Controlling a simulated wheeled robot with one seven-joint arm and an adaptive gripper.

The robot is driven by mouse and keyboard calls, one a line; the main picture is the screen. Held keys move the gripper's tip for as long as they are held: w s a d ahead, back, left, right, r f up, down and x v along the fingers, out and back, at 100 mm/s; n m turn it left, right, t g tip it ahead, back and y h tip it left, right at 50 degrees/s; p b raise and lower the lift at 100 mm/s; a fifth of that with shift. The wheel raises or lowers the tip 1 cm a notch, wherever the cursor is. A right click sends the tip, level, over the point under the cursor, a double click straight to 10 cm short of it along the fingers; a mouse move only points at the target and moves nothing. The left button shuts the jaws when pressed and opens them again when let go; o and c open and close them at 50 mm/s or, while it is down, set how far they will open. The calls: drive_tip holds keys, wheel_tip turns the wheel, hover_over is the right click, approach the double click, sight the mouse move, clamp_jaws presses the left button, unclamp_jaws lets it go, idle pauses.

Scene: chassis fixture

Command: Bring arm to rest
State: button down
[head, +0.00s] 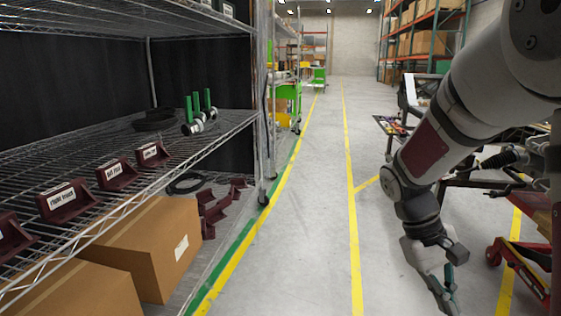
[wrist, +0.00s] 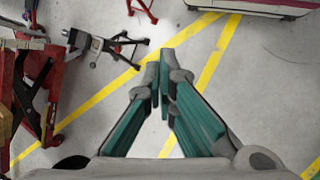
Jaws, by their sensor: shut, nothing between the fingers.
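My arm reaches down from the upper right in the head view. My gripper (head: 447,291) hangs over the open aisle floor at the lower right, pointing down. In the wrist view my gripper (wrist: 160,88) has its teal-sided fingers brought together at the tips, with nothing between them. Below the fingertips is bare grey floor with yellow lines. The gripper touches nothing that I can see.
A wire shelf (head: 225,122) with labelled dark-red holders and green-handled parts stands at left, cardboard boxes (head: 165,240) below. A red stand (head: 515,262) is close right of my gripper. The grey aisle (head: 310,215) between is clear.

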drive_tip(key=s+a+r+t+y, duration=0.1)
drive_tip(key=s+a+r+t, duration=0.2)
drive_tip(key=s, duration=0.4)
drive_tip(key=s+a+r+m+y, duration=0.1)
drive_tip(key=s+a+r+y, duration=0.15)
drive_tip(key=s+a, duration=0.45)
drive_tip(key=s+a+r+t+y, duration=0.1)
drive_tip(key=s+a+r+t, duration=0.15)
drive_tip(key=s, duration=0.55)
wheel_tip(320, 180, up, 33)
drive_tip(key=t+p, duration=0.3)
drive_tip(key=p, duration=2.7)
drive_tip(key=shift+w+p, duration=0.2)
drive_tip(key=shift+p, duration=0.15)
